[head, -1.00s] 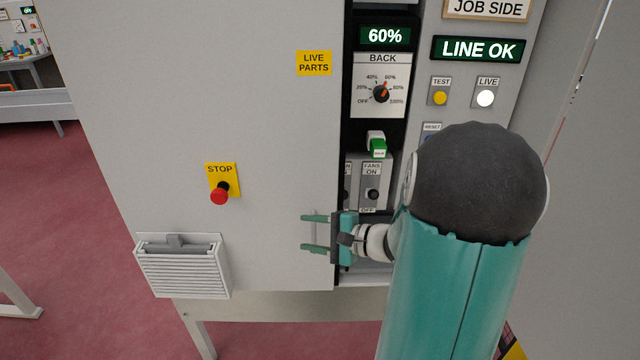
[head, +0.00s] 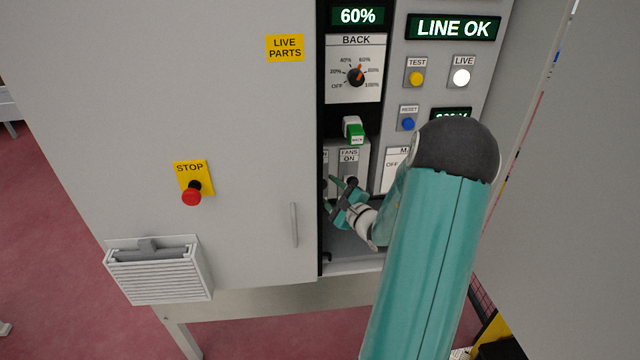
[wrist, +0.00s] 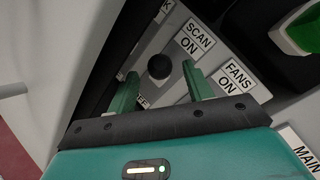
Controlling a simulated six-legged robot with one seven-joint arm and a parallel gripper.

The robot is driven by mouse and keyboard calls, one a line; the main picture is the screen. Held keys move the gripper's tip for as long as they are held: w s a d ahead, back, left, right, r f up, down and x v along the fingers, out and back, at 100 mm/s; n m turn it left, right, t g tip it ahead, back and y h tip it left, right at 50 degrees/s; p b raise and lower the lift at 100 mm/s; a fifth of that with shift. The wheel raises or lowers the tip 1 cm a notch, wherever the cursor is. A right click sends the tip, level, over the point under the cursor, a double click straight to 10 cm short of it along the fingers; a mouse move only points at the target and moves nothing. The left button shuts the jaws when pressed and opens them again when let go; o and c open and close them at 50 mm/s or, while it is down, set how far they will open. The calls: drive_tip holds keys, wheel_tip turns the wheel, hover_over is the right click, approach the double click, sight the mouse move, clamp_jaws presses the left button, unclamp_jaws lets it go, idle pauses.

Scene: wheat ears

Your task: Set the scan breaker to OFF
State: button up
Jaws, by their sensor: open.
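The scan breaker (wrist: 159,66) shows in the wrist view as a round black knob below its "SCAN ON" label (wrist: 193,38). An "OFF" mark at its other end is partly hidden by my gripper. I cannot tell how far its lever is tipped. My gripper (wrist: 160,72) is open, with one green finger on each side of the knob; contact is not clear. In the head view my gripper (head: 332,193) is in front of the lower breaker panel, and the scan breaker is mostly hidden behind the door edge and fingers.
The fans breaker (head: 352,180) is close on the right. A red STOP button (head: 191,196) sticks out from the door.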

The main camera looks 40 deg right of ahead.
sight(325, 187)
drive_tip(key=w, duration=0.4)
drive_tip(key=shift+w+d, duration=0.15)
drive_tip(key=shift+w, duration=0.05)
clamp_jaws()
